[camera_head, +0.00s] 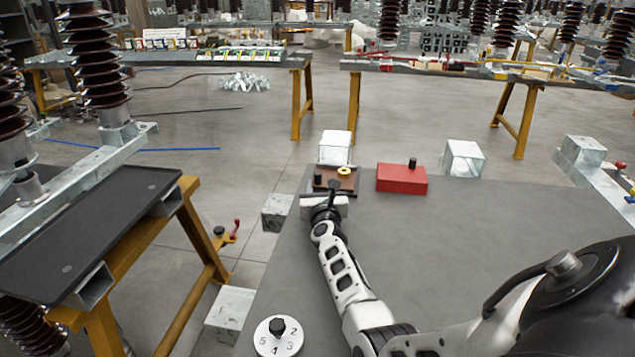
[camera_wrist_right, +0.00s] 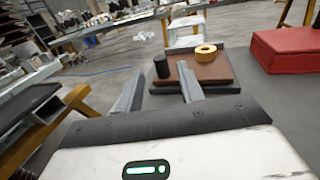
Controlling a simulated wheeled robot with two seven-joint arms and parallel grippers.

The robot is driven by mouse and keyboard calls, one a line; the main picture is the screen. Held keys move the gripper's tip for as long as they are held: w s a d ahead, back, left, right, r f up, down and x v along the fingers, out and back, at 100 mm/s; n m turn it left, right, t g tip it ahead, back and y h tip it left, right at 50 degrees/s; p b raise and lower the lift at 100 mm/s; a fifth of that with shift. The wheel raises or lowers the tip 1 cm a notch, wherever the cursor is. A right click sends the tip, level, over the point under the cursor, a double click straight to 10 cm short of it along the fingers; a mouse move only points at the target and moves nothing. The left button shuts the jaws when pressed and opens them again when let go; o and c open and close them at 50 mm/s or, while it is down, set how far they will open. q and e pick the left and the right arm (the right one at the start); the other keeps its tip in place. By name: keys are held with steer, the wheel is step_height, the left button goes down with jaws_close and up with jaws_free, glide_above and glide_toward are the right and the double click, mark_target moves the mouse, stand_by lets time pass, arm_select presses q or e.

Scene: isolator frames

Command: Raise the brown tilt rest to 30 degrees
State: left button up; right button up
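The brown tilt rest (camera_head: 349,182) is at the far left edge of the grey table. It also shows in the right wrist view (camera_wrist_right: 215,70), a brown plate on a dark base, lying flat or nearly flat. A black peg (camera_head: 317,178) and a yellow ring (camera_head: 344,170) are on it. My right gripper (camera_head: 334,188) is at the near side of the rest. Contact with the plate cannot be told. My left gripper is not in view.
A red box (camera_head: 402,180) with a black knob is right of the rest. A white numbered dial (camera_head: 279,341) is at the table's near left. Pale blocks (camera_head: 335,147) (camera_head: 463,158) stand along the far edge. The table's middle right is clear.

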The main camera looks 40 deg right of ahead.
mark_target(318, 177)
steer(key=b+x, duration=0.2)
steer(key=x, duration=0.1)
steer(key=b+x, duration=0.1)
steer(key=x, duration=0.2)
steer(key=shift+s+f+b, duration=0.1)
steer(key=shift+f+b, duration=0.1)
steer(key=shift+b, duration=0.2)
steer(key=shift+w+d+r, duration=0.2)
steer(key=shift+w+d, duration=0.05)
steer(key=shift+w, duration=0.1)
jaws_close()
